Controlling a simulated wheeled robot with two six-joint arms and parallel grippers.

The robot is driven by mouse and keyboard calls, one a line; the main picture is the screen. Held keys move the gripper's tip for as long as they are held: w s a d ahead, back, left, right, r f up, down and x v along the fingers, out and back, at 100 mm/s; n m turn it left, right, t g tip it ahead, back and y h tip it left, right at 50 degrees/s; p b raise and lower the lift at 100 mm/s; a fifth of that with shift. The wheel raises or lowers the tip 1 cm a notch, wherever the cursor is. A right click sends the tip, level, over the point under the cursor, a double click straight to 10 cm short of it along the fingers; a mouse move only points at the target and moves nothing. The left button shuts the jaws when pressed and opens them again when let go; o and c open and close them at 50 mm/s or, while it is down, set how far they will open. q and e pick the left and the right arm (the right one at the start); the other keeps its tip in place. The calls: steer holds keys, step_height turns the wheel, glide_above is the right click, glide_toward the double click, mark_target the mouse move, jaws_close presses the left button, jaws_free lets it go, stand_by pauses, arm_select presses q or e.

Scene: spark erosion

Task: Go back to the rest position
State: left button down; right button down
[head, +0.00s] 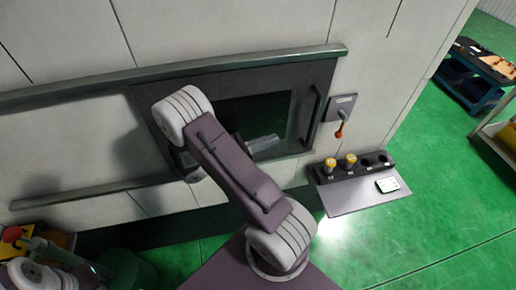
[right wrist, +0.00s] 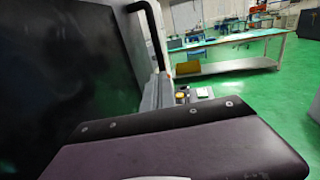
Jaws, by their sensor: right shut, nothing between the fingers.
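My right arm reaches up the middle of the head view, in front of the machine's dark door (head: 318,75). My right gripper (head: 264,143) shows as a small grey shape beside the arm, partly hidden by it. It is shut and empty, in front of the dark window. In the right wrist view, a purple and black part of my own arm fills the bottom and the fingers do not show. Part of my left arm shows at the bottom left of the head view; its gripper does not show.
A door handle (head: 311,115) and wall rails (head: 90,92) stand close to my right arm. A lever with an orange knob (head: 340,130) and a shelf (head: 365,194) with yellow-capped holders (head: 330,165) are right. Green floor (head: 430,215) is clear. A bench (right wrist: 235,45) stands farther off.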

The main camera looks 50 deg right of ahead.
steer(key=s+a+f+m+y+b, duration=0.7)
steer(key=f+y+b, duration=0.1)
steer(key=y, duration=0.1)
steer(key=a+f+m+t+y, duration=0.4)
steer(key=a+f+y, duration=0.2)
steer(key=a, duration=0.4)
steer(key=w+a+m+t+y, duration=0.2)
steer(key=w+a+m+t, duration=0.1)
steer(key=w, duration=0.4)
steer(key=shift+a+f+t, duration=0.4)
steer(key=shift+a, duration=0.4)
